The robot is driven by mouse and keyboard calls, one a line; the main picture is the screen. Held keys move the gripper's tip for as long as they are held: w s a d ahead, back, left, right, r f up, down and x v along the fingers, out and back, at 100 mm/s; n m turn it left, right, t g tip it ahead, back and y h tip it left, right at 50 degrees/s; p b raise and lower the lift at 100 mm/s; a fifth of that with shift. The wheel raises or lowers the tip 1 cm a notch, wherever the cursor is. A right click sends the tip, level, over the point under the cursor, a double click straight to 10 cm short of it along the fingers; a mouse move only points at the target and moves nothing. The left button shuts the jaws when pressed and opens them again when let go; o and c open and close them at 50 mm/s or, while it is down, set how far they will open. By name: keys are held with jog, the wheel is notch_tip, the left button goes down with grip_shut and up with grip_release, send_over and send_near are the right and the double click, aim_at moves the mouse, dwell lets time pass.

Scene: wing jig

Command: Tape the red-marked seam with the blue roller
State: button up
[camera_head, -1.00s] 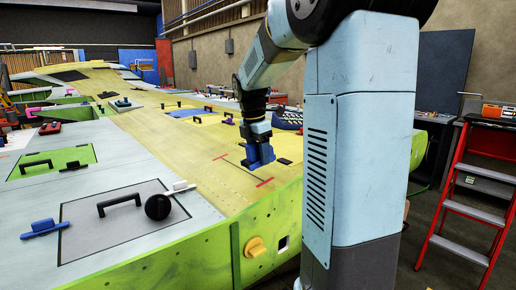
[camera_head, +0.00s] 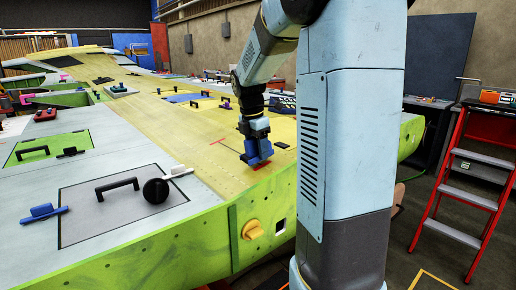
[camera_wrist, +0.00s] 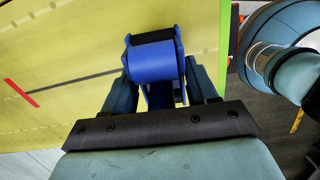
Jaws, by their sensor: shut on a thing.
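My gripper (camera_head: 256,136) is shut on the blue roller (camera_head: 258,151), which is low over the yellow wing skin. In the wrist view the roller (camera_wrist: 152,60) sits between both fingers. The seam (camera_wrist: 85,78) is a thin dark line running from a red mark (camera_wrist: 22,93) toward the roller. In the head view one red mark (camera_head: 217,142) lies left of the roller, and the other red mark (camera_head: 263,164) shows just below it, partly covered. I cannot tell whether the roller touches the skin.
A grey panel (camera_head: 85,215) with a black handle, a black round knob (camera_head: 156,191) and a blue-handled tool (camera_head: 43,213) are at the near left. The wing's green edge (camera_head: 190,245) carries a yellow knob (camera_head: 252,229). A red stepladder (camera_head: 466,180) stands at right.

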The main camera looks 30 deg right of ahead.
aim_at(231, 148)
jog(key=shift+d+f, duration=0.15)
jog(key=shift+f, duration=0.75)
dwell(0.4)
jog(key=shift+w, duration=0.1)
jog(key=shift+w+a+r, duration=0.1)
jog(key=shift+w+a, duration=0.1)
jog(key=shift+w, duration=0.65)
jog(key=shift+w+a, duration=0.15)
jog(key=shift+w, duration=0.7)
jog(key=shift+w+a, duration=0.3)
jog(key=shift+w, duration=1.35)
jog(key=shift+w+a, duration=0.35)
jog(key=shift+w, duration=1.25)
jog(key=shift+w+a, duration=0.3)
jog(key=shift+w, duration=1.35)
jog(key=shift+w+a, duration=0.35)
jog(key=shift+w, duration=1.35)
jog(key=shift+w+a, duration=0.35)
jog(key=shift+w, duration=1.35)
jog(key=shift+w+a, duration=0.35)
jog(key=shift+w, duration=1.35)
jog(key=shift+s+d+f, duration=0.1)
jog(key=shift+s+d, duration=0.15)
jog(key=shift+s, duration=0.9)
jog(key=shift+s+d+f, duration=0.1)
jog(key=shift+s+d, duration=0.1)
jog(key=shift+s, duration=0.95)
jog(key=shift+s+d, duration=0.25)
jog(key=shift+s, duration=0.9)
jog(key=shift+s, duration=0.1)
